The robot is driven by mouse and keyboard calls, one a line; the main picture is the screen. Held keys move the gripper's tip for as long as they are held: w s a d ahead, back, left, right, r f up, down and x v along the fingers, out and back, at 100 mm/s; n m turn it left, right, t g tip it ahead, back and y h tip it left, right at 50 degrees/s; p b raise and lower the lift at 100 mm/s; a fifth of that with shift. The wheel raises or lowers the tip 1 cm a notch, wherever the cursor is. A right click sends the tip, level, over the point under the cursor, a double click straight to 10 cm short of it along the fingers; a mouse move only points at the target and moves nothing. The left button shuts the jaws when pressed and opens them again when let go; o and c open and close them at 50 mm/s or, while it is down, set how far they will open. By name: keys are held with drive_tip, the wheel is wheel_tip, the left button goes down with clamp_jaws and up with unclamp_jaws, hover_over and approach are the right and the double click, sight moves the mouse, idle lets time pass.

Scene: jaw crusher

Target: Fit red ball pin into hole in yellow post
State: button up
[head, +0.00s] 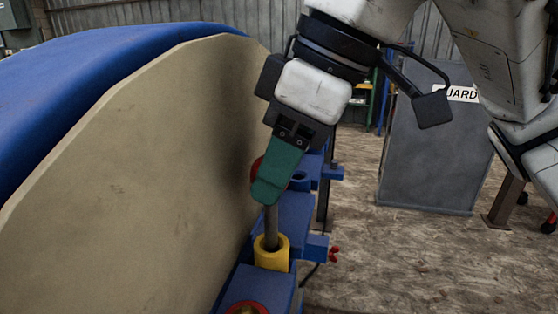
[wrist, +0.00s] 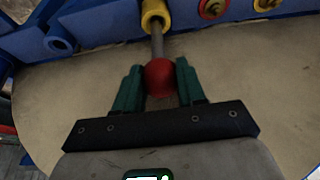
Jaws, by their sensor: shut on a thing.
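The red ball pin has a red ball (wrist: 159,78) on top of a grey shaft (head: 271,228). My gripper (wrist: 159,72) is shut on the red ball, with one green finger on each side of it. In the head view a green finger hides most of the ball. The yellow post (head: 271,254) stands on the blue frame, and it also shows in the wrist view (wrist: 154,12). The pin points down, and its lower end is at the opening in the post's top, seemingly inside the rim. How deep it sits I cannot tell.
A large beige wheel face (head: 130,180) with a blue rim stands close at the left of my gripper. The blue frame (head: 292,212) carries another red piece in a yellow ring (head: 246,307). A grey guard cabinet (head: 425,150) stands at the right, with open floor before it.

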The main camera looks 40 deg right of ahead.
drive_tip(key=shift+f+b, duration=2.35)
drive_tip(key=shift+f, duration=1.45)
drive_tip(key=o, duration=1.2)
drive_tip(key=p+v, duration=0.2)
drive_tip(key=v, duration=0.8)
drive_tip(key=shift+s+r, duration=0.1)
drive_tip(key=shift+r, duration=0.3)
